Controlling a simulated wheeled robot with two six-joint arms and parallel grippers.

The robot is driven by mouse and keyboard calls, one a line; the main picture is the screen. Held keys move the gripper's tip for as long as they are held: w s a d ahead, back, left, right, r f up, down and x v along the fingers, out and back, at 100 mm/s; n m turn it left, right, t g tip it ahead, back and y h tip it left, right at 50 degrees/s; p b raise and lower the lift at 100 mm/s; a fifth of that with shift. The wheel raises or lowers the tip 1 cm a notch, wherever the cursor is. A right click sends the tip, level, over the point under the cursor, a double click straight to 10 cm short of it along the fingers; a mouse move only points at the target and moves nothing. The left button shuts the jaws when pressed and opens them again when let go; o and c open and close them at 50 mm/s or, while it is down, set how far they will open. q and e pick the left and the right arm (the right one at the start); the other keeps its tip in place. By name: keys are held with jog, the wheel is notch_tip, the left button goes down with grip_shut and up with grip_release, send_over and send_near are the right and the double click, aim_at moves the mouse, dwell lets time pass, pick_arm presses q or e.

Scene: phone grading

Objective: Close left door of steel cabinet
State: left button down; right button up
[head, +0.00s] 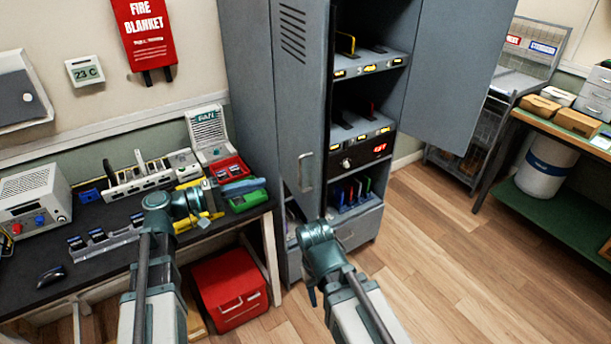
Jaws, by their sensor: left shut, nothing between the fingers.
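The grey steel cabinet (257,130) stands at the centre back. Its left door (300,95), with vent slots and a bar handle (306,172), stands partly open, angled out from the front. The right door (455,75) is swung wide open, showing the shelves. My left gripper (246,187) is shut and empty, over the right end of the black workbench, left of the left door and seemingly apart from it. My right arm reaches up in front of the cabinet's lower part; its gripper is hidden behind its wrist.
The black workbench (100,250) holds a power supply (35,200), phone racks, and red (228,170) and green (248,200) bins. A red box (230,290) sits on the floor below. A shelf bench with boxes stands right. Wooden floor (450,270) is clear before the cabinet.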

aim_at(317, 167)
pick_arm(q)
jog(key=x, duration=1.3)
jog(key=shift+w+d+r, duration=0.25)
jog(key=shift+w+d, duration=0.05)
jog(key=shift+d, duration=0.05)
jog(key=shift+d, duration=0.1)
